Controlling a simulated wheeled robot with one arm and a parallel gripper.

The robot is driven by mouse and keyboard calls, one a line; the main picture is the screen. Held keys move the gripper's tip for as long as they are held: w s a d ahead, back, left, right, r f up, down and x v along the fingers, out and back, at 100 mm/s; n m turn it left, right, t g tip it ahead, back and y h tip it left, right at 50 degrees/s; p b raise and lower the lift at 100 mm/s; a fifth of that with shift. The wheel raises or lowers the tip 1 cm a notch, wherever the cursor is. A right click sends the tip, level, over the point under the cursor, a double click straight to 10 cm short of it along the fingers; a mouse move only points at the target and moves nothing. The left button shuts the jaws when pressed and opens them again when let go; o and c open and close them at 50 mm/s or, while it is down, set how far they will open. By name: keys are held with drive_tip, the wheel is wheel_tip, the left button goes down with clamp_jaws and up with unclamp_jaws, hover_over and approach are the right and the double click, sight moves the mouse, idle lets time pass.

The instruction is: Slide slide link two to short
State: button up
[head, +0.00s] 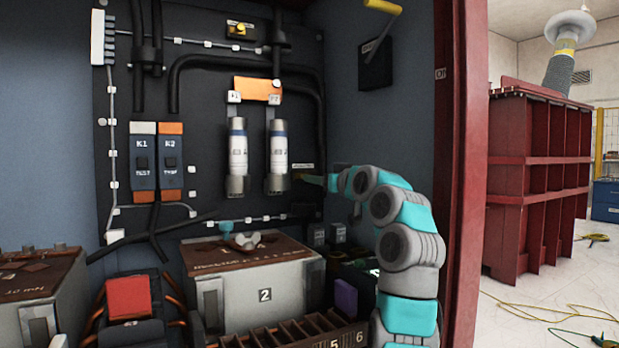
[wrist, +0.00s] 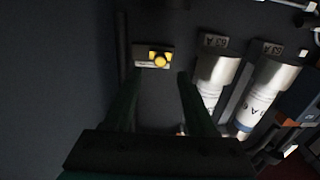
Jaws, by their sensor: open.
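A small plate with a yellow knob (wrist: 160,59) is on the dark panel in the wrist view; it appears to be a slide link. Its label is too small to read. My gripper (wrist: 157,80) is open, with the knob in line between its fingertips; contact cannot be told. In the head view my gripper (head: 312,179) reaches the panel just right of the right fuse, near a small yellowish label (head: 303,166). Another yellow-knobbed link (head: 239,29) is at the top of the panel. I cannot tell which one is two.
Two white fuses (head: 238,155) (head: 277,157) stand left of my gripper; in the wrist view they are close on the right (wrist: 215,80). Blocks K1 (head: 143,160) and K2 (head: 171,160) are further left. The red cabinet edge (head: 461,170) stands right of my arm. Box 2 (head: 265,294) is below.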

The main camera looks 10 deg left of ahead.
drive_tip(key=shift+p+x, duration=0.65)
drive_tip(key=shift+x, duration=2.35)
drive_tip(key=shift+c, duration=0.3)
clamp_jaws()
drive_tip(key=shift+a+f, duration=0.1)
